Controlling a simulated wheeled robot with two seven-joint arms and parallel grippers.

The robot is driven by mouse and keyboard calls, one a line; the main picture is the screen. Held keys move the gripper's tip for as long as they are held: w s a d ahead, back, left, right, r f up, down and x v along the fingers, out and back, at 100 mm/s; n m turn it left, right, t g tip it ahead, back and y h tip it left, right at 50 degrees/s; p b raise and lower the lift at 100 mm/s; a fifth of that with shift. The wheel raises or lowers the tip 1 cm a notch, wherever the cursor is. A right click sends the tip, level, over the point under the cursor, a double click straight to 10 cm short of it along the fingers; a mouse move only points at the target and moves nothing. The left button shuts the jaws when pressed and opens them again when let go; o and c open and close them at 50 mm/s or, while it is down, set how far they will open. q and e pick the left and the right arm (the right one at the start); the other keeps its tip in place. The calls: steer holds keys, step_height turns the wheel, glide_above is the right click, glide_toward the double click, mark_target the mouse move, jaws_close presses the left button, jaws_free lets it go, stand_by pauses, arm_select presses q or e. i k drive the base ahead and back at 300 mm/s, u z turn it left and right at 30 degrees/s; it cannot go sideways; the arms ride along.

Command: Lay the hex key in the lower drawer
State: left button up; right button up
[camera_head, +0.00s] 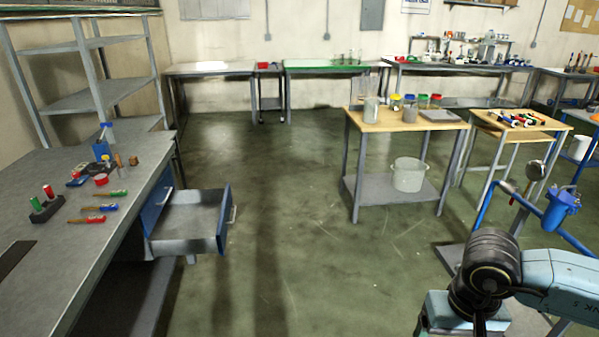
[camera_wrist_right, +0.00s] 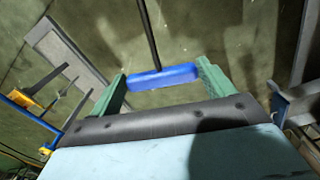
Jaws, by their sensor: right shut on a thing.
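My right gripper (camera_wrist_right: 162,72) is shut on the blue handle of the hex key (camera_wrist_right: 174,75), seen in the right wrist view. The handle lies crosswise between the two green fingers, and a thin dark shaft runs from it toward the top of that view. In the head view my right arm is at the lower right, and the hex key is not clearly visible there. The open drawer (camera_head: 222,240) is under the left bench, well to the left of my right arm. It has a grey inside, a blue front and looks empty. My left gripper is not in view.
The left bench (camera_head: 130,190) holds screwdrivers and small items. A wooden-topped table (camera_head: 405,122) with jars and a bucket (camera_head: 409,174) stands mid-room. A blue pipe frame with a blue filter housing (camera_head: 561,208) is near my right arm. The floor between arm and drawer is clear.

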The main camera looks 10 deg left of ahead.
mark_target(182, 238)
steer(key=i, duration=2.85)
steer(key=u, duration=3.35)
steer(key=i, duration=0.5)
steer(key=z, duration=0.05)
